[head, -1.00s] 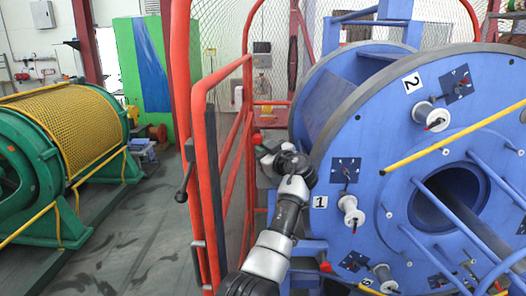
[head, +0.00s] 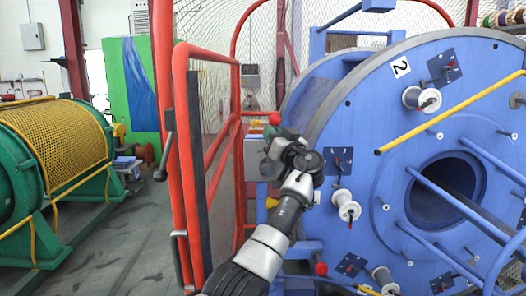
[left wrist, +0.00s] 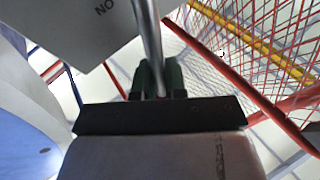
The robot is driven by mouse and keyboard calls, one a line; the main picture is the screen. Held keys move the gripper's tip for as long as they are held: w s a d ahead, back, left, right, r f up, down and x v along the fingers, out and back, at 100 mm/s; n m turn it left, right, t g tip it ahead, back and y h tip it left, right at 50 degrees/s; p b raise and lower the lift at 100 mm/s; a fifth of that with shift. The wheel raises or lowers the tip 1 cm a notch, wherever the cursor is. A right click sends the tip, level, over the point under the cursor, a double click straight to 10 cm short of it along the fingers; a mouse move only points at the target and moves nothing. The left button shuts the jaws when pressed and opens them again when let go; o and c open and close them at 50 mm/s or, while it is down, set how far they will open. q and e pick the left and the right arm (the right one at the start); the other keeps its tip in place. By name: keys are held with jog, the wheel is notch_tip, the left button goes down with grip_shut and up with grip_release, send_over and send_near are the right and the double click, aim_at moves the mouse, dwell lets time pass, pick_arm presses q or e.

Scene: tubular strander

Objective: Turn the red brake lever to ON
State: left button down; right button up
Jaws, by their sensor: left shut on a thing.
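The brake lever's red knob (head: 274,118) shows in the head view just above my left gripper (head: 269,147), between the red gate and the big blue wheel. In the left wrist view the lever is a bare metal rod (left wrist: 148,35) running down between the two dark green fingers of my left gripper (left wrist: 158,82), which is shut on it. The lever's pivot is hidden. My right gripper is not in view.
A red gate (head: 183,170) with mesh stands left of my left arm. The blue wheel (head: 370,115) with white spools stands close on the right. A green machine with a yellow mesh cover (head: 62,135) is far left. Grey floor between it and the gate is clear.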

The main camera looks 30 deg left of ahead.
pick_arm(q)
jog(key=shift+w+d+f+m+t+b, duration=0.25)
jog(key=shift+d+m+t+b, duration=0.15)
jog(key=shift+m+t+b, duration=0.25)
jog(key=shift+w+d+f+m+t+b, duration=0.15)
jog(key=shift+w+d+m+t+b, duration=0.2)
jog(key=shift+m, duration=0.55)
jog(key=shift+w+d+f+m+t+b, duration=0.2)
jog(key=shift+d+m+t+b, duration=0.3)
jog(key=shift+m+b, duration=0.2)
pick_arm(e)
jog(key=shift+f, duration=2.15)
pick_arm(q)
jog(key=c, duration=1.2)
grip_release()
jog(key=shift+o, duration=0.2)
jog(key=shift+r, duration=0.1)
jog(key=b+v, duration=0.2)
jog(key=v, duration=0.9)
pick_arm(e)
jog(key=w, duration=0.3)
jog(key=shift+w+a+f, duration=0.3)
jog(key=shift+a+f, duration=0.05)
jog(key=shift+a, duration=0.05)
pick_arm(q)
jog(key=shift+a, duration=0.1)
